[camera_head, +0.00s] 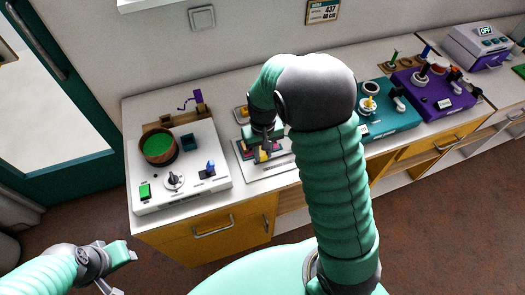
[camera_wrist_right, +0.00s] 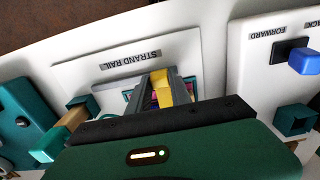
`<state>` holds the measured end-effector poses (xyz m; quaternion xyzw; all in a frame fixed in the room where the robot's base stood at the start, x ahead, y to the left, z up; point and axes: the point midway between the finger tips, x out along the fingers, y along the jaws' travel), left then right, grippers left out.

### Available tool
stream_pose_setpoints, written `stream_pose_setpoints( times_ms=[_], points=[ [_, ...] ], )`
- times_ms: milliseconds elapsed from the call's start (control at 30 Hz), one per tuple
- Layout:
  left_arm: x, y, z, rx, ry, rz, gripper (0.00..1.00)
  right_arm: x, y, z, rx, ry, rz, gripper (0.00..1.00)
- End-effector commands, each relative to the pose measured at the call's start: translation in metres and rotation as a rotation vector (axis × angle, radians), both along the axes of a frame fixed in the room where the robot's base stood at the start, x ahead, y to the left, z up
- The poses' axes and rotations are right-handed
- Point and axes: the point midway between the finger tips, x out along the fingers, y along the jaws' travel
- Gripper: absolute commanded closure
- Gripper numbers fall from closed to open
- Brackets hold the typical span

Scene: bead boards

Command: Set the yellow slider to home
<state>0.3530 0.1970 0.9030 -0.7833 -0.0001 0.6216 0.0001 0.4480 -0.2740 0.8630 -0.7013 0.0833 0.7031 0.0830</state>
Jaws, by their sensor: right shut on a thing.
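The yellow slider (camera_wrist_right: 157,86) shows between the fingers of my right gripper (camera_wrist_right: 160,92) in the right wrist view. The fingers are shut on it, on a white panel (camera_wrist_right: 185,48) labelled STRAND RAIL. A pink part shows beside the slider. In the head view the yellow slider (camera_head: 262,156) is a small patch under my right gripper (camera_head: 262,143), which points down at the panel. The ends of the rail and any home mark are hidden by the gripper. My left gripper (camera_head: 118,268) is at the lower left, away from the counter, its fingers apart and empty.
Left of the rail stands a white board (camera_head: 200,195) with a green-filled wooden bowl (camera_head: 158,148), a knob and a blue-tipped lever (camera_head: 210,167). Right of my arm are a teal box (camera_head: 395,122) and a purple box (camera_head: 435,100). Yellow drawers (camera_head: 200,240) lie below the counter.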

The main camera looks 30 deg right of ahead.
Motion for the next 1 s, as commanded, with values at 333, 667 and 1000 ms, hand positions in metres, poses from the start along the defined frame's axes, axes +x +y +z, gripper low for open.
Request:
stream_pose_setpoints(
  times_ms=[333,667,1000],
  points=[
    [0.000,0.000,0.002,0.000,0.000,0.000,0.64,-0.001,-0.010,0.002,-0.001,-0.003,-0.004,1.00],
    [0.000,0.000,0.013,0.000,0.000,0.000,0.64,-0.018,-0.085,0.003,-0.001,-0.006,-0.005,1.00],
    [0.000,0.000,0.014,0.000,0.000,0.000,0.64,-0.022,-0.104,0.002,-0.005,-0.006,-0.001,1.00]
  ],
)
